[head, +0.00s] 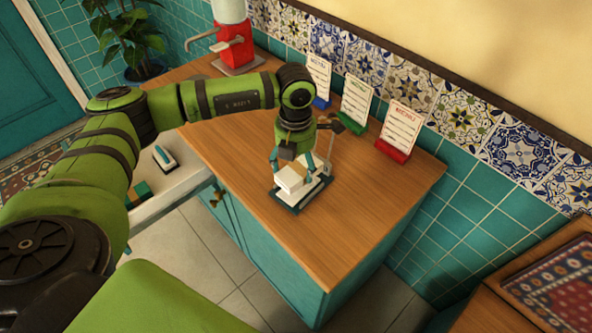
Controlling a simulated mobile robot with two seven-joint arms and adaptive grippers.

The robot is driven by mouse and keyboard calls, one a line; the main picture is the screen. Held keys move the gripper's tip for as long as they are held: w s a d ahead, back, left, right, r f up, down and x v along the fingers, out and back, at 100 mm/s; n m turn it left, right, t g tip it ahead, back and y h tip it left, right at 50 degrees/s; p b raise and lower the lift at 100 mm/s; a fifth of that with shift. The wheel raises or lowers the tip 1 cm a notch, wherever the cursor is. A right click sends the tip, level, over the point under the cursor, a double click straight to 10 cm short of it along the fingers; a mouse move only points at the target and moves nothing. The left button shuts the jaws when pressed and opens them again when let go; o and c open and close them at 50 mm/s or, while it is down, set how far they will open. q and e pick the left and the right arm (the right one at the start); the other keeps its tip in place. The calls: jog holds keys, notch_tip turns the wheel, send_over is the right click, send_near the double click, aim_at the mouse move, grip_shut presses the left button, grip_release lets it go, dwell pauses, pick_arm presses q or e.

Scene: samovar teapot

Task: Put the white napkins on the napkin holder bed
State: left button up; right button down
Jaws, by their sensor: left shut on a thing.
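A stack of white napkins (291,178) is between the fingers of my left gripper (291,165). The gripper points down and is shut on the stack. The napkin holder (289,207) has a dark flat bed and stands on the wooden counter below the gripper. The napkins are over or on the bed; I cannot tell whether they touch it. Something white lies on the bed beside them, partly hidden by the gripper. My right gripper is not in view.
Cards in blue, green (353,117) and red (394,149) stands line the back of the wooden counter (350,220). A red dispenser (235,47) stands at the far end. An open drawer (180,180) holds small items. The counter's front right is clear.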

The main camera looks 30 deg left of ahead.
aim_at(295, 166)
pick_arm(q)
notch_tip(295, 166, down, 3)
jog(key=shift+f+p, duration=0.1)
jog(key=shift+p, duration=0.5)
jog(key=shift+f, duration=0.45)
jog(key=shift+f, duration=0.15)
jog(key=o, duration=0.8)
jog(key=shift+f, duration=0.1)
jog(key=shift+c, duration=0.2)
jog(key=o, duration=0.4)
